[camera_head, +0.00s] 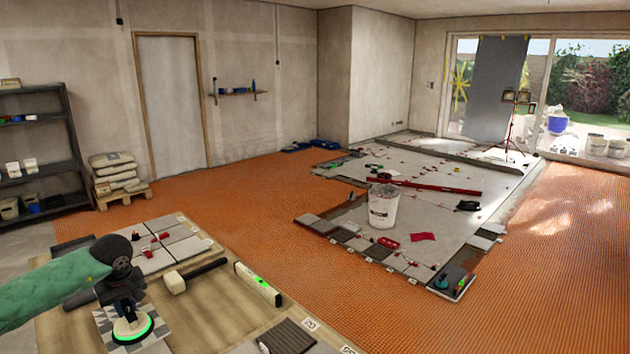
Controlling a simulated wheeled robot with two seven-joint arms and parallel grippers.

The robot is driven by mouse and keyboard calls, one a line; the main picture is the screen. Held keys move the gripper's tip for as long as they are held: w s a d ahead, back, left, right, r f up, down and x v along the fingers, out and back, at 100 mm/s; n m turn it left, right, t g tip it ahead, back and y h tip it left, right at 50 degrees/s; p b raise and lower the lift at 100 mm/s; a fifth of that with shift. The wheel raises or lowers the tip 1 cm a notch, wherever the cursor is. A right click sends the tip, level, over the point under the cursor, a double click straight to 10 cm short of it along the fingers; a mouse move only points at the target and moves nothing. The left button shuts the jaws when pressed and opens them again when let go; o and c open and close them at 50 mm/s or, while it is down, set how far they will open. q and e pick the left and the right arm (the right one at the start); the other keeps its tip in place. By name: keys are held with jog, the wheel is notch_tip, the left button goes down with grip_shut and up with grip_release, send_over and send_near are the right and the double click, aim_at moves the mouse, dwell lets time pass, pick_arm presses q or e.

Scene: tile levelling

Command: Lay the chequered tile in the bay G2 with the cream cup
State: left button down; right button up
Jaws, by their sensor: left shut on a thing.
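My left gripper (122,292), on an arm in a green sleeve, is shut on the cream cup (132,328), a round suction cup with a glowing green ring. The cup sits on the chequered tile (158,345), patterned in grey and white, at the front left of the wooden bench. The gripper and cup hide part of the tile. I cannot tell whether the tile touches the bench. A small tag (310,324) stands beside a dark ribbed tile at the bench front; its lettering is too small to read surely. My right gripper is not in view.
On the bench (215,310) lie a mallet (174,282), a spirit level (258,284) and a dark ribbed tile (287,338). Grey tiles with red clips (185,247) lie at its back. A white bucket (383,207) stands on the tiled floor beyond the orange matting.

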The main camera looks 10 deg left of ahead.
pick_arm(q)
jog(key=w+d+b, duration=0.2)
jog(key=w+d, duration=0.2)
jog(key=d, duration=0.9)
jog(key=w+d+b, duration=0.2)
jog(key=w+d, duration=0.2)
jog(key=d, duration=0.9)
jog(key=w+d+b, duration=0.2)
jog(key=w+d, duration=0.3)
jog(key=d, duration=0.8)
jog(key=shift+d, duration=0.15)
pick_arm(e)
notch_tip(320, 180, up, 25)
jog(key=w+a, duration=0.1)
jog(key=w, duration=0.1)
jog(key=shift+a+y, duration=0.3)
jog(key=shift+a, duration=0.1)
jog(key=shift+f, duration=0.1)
pick_arm(q)
jog(key=d+b+x, duration=0.1)
jog(key=b+x, duration=0.4)
jog(key=x, duration=0.1)
jog(key=shift+s+f, duration=0.25)
jog(key=shift+s, duration=0.15)
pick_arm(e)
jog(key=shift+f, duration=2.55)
